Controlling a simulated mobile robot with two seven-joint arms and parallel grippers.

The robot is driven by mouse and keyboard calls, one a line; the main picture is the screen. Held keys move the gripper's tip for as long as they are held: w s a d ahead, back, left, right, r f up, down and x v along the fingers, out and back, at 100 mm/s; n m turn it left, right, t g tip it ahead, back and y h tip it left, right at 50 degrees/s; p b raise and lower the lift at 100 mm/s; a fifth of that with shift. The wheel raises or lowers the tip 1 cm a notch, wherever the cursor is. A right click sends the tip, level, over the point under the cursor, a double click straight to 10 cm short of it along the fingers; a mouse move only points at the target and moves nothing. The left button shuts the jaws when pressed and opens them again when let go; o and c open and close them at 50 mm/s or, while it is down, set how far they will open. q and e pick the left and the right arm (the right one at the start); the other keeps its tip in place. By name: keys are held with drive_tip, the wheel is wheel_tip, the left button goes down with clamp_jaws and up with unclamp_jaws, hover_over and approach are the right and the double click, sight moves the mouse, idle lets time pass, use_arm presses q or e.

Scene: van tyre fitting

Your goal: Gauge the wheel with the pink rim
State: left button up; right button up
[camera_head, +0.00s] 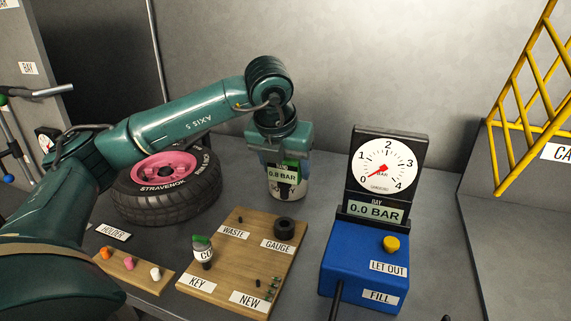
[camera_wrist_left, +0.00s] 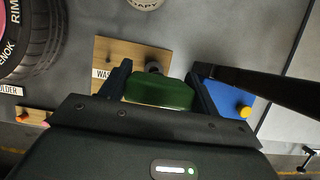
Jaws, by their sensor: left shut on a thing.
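The wheel with the pink rim (camera_head: 165,168) lies flat on the grey bench at the left, its black tyre marked STRAVENOK. It shows partly at the left edge of the left wrist view (camera_wrist_left: 38,45). My left gripper (camera_head: 284,155) is to the right of the wheel, apart from it, pointing down. It is shut on a green-topped gauge (camera_head: 281,174) whose display reads 0.8 BAR. In the left wrist view the green body (camera_wrist_left: 160,92) sits between the fingers. The gauge's lower end is hard to make out against a pale round container (camera_head: 293,190) behind it. My right gripper is not in view.
A blue box (camera_head: 345,262) has a dial reading 0.0 BAR. A holder (camera_head: 130,270) bears several coloured caps. A yellow frame (camera_head: 535,100) stands right.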

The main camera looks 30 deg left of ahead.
sight(284, 196)
use_arm(q)
drive_tip(key=shift+f, duration=0.25)
drive_tip(key=shift+f+b, duration=0.1)
drive_tip(key=shift+b, duration=0.25)
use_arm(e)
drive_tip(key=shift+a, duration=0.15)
use_arm(q)
drive_tip(key=shift+f+b, duration=1.15)
drive_tip(key=shift+f, duration=0.15)
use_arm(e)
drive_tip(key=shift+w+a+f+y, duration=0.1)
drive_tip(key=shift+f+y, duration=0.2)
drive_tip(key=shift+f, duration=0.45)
use_arm(q)
drive_tip(key=shift+f+b, duration=0.45)
drive_tip(key=shift+f, duration=0.05)
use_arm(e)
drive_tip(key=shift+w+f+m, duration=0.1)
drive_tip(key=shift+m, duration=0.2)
use_arm(q)
drive_tip(key=shift+f+b, duration=0.6)
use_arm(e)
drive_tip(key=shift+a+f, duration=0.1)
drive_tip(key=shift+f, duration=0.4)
use_arm(q)
drive_tip(key=shift+f+b, duration=0.75)
drive_tip(key=shift+f, duration=0.1)
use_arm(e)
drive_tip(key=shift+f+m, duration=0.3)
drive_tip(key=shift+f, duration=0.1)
